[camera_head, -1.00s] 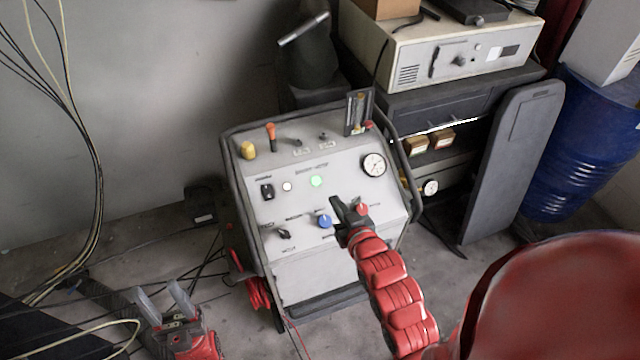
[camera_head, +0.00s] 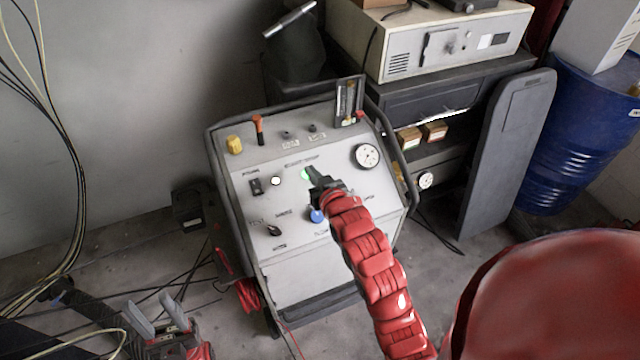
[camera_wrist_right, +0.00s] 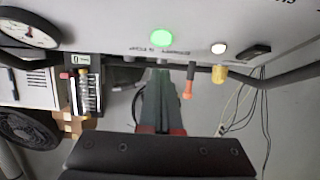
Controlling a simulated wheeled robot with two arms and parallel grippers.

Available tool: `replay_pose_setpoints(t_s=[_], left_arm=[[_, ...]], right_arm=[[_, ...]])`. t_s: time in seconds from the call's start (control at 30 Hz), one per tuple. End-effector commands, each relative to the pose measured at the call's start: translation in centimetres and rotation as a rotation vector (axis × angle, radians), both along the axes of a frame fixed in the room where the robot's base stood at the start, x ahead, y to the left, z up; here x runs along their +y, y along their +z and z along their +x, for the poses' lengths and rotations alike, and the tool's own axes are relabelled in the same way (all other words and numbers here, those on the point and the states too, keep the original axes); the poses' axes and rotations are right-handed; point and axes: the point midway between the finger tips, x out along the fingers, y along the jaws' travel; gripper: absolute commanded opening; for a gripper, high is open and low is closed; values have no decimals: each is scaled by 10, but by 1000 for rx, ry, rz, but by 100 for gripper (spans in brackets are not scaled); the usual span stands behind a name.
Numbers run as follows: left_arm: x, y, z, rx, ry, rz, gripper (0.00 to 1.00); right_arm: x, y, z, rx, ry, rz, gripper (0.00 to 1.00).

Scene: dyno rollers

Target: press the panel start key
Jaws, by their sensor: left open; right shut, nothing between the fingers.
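The grey control panel (camera_head: 340,232) stands on a cart in the middle of the head view. A lit green button (camera_head: 306,173) is on its face, partly covered by my right gripper (camera_head: 312,176). That gripper is shut and empty, its tips at or just in front of the green button; I cannot tell whether they touch. In the right wrist view the green button (camera_wrist_right: 162,37) glows just beyond the tips of the shut fingers (camera_wrist_right: 160,75). My left gripper (camera_head: 156,312) is open and empty at the lower left, well away from the panel.
The panel also carries a white lamp (camera_head: 275,181), a black switch (camera_head: 256,186), a blue knob (camera_head: 317,215), a gauge (camera_head: 367,156), an orange lever (camera_head: 258,128) and a yellow knob (camera_head: 234,145). A blue drum (camera_head: 585,150) stands at the right. Cables hang at the left.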

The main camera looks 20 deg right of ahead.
Motion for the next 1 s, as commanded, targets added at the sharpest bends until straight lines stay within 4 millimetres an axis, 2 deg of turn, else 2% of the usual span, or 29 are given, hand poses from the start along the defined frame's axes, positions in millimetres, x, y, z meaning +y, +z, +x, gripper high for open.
replay_pose_setpoints(t_s=[0.03,0.3,0.73,1.0], left_arm=[[0,6,0,0,0,0,50],[0,14,0,0,0,0,50],[0,14,0,1,0,0,50],[0,-8,0,0,0,0,50]], right_arm=[[0,-6,3,7,0,1,0],[1,-28,14,3,0,0,0],[0,-33,16,0,-1,0,0],[0,-51,24,1,-1,0,0]])
